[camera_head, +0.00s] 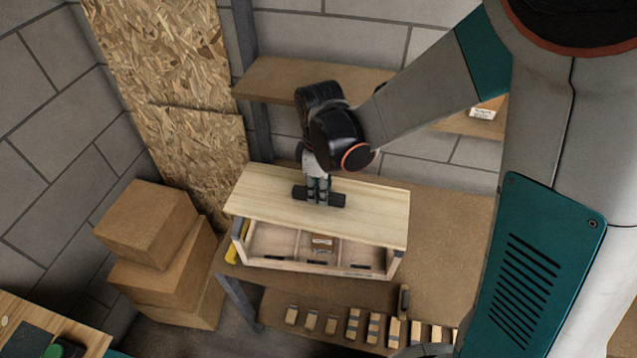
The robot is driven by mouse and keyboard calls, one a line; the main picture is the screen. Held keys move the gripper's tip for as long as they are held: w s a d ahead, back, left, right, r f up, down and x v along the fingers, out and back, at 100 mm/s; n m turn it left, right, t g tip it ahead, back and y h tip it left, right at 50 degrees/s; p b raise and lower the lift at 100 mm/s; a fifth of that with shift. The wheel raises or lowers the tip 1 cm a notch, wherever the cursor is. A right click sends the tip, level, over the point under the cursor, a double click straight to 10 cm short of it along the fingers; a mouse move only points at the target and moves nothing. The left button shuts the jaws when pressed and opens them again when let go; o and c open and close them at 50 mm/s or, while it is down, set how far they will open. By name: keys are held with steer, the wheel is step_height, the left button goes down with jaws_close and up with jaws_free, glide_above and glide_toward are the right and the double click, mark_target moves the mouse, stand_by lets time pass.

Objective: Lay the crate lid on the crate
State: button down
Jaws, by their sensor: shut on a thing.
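The crate lid (370,216) is a pale wooden board with a dark bar handle (337,199) at its middle. The crate (268,242) is a light wooden box with dividers, standing on the workbench below the lid. My gripper (317,200) points down and is shut on the lid's handle. The lid lies over the rear part of the crate, and the crate's front compartments show beyond the lid's near edge. A small brown block (322,241) shows in the middle compartment. I cannot tell whether the lid touches the crate's rim.
The workbench (455,230) has free room right of the crate. Several small blocks (353,324) stand in a row below in front. Stacked cardboard boxes (150,225) stand at the left. A shelf (285,78) is behind, and a yellow object (232,254) is at the crate's left end.

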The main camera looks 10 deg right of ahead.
steer(key=shift+f+b, duration=1.55)
steer(key=shift+f, duration=1)
steer(key=shift+f+b, duration=0.55)
steer(key=shift+f, duration=0.05)
steer(key=c, duration=1.4)
jaws_free()
steer(key=shift+o, duration=0.2)
steer(key=shift+r, duration=0.15)
